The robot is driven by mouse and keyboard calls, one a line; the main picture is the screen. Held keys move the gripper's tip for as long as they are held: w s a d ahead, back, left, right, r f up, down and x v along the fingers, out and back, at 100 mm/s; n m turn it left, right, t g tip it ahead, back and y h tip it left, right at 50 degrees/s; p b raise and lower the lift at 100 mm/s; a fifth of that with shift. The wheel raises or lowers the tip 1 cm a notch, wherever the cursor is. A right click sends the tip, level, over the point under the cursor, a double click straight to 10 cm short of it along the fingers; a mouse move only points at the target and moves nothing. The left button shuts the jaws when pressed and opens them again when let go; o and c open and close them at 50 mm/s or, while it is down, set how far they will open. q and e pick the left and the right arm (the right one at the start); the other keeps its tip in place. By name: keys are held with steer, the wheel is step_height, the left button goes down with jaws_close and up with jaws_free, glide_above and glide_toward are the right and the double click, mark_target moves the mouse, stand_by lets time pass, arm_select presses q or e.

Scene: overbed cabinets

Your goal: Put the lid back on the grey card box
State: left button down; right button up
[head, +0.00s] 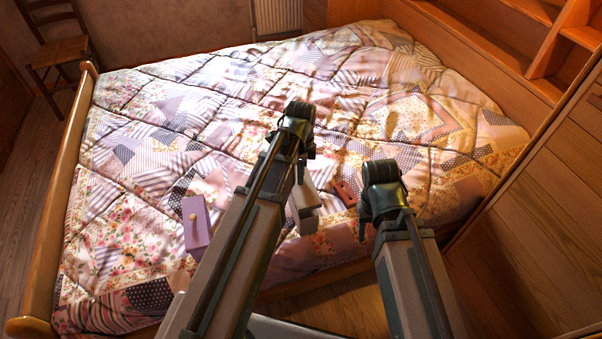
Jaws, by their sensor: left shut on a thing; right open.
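The grey card box (306,222) stands on the quilt near the bed's front edge, partly hidden behind my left arm. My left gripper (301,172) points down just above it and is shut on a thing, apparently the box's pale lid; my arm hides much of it. I cannot tell whether the lid touches the box. My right gripper (362,229) is right of the box, open, mostly hidden by its own wrist, with no thing seen in it.
A lilac box (196,226) with a wooden knob stands left of my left arm. A small red-brown block (344,193) lies between my two arms. The quilted bed (230,90) is clear farther back. A wooden footboard (62,190) edges the left and wooden cabinets (545,180) the right.

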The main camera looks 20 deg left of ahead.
arm_select(q)
step_height(320, 180, down, 6)
steer(key=b, duration=0.5)
steer(key=shift+b, duration=0.4)
steer(key=shift+f, duration=0.2)
stand_by(1.4)
steer(key=shift+c, duration=0.8)
jaws_free()
steer(key=shift+r+p, duration=3.4)
steer(key=shift+r, duration=0.15)
